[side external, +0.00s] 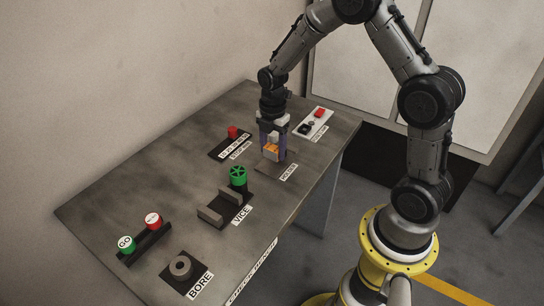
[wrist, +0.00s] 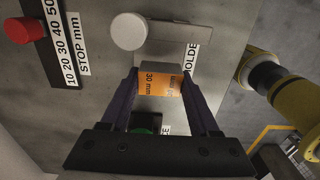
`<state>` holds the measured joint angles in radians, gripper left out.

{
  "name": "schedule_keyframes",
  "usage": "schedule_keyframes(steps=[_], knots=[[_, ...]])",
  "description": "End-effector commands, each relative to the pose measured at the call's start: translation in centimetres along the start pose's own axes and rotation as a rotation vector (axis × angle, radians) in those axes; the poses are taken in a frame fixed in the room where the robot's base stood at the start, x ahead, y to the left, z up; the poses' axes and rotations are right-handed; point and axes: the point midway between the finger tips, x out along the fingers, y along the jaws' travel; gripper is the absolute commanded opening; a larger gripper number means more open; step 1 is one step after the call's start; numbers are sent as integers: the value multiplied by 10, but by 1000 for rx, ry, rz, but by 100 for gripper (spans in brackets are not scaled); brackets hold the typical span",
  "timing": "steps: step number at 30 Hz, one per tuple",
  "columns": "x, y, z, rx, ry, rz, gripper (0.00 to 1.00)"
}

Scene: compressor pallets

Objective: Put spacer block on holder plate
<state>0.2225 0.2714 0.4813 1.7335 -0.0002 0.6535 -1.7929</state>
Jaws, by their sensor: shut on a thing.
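The holder plate is a flat grey plate beside the HOLDER label, directly under and around the gripper in the side view (side external: 279,168) and beyond the block in the wrist view (wrist: 180,45). I cannot tell whether the block touches the plate; its lower part is hidden.
A STOP mm scale with a red block (side external: 232,132) lies left of the gripper. A white panel with a red button (side external: 320,113) is behind. The vice (side external: 225,207) with its green knob (side external: 238,177) is nearer the front.

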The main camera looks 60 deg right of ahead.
Motion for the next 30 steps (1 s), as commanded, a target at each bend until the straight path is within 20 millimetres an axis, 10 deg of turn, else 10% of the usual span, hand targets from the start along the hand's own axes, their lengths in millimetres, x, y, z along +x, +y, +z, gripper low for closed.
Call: schedule_keyframes(steps=[20, 21, 25, 30], knots=[[38, 3, 1, 0, 0, -1, 0], [38, 3, 1, 0, 0, -1, 67], [38, 3, 1, 0, 0, -1, 91], [38, 3, 1, 0, 0, -2, 92]])
